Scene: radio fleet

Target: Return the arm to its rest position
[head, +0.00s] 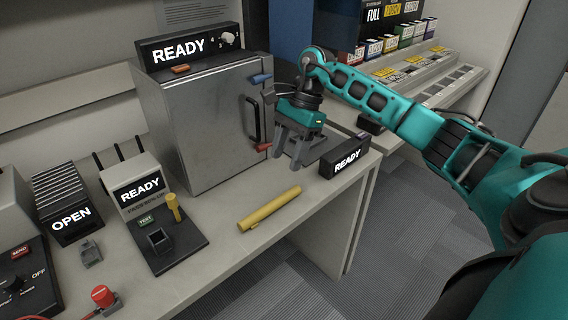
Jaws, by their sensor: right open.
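My right arm reaches in from the right side of the head view, teal and black. Its right gripper (290,157) points down above the table, between the grey cabinet and a small black box with a READY label. The jaws are open and no object shows between them. The gripper is close to the cabinet door's handle (253,121); I cannot tell whether they touch. My left gripper is not in view.
The grey cabinet (207,130) stands on the table (300,225). The black READY box (345,157) is just right of the gripper. A yellow cylinder (270,209) lies in front. A radio tester (140,186) stands left. A shelf with coloured boxes (390,45) is behind the arm.

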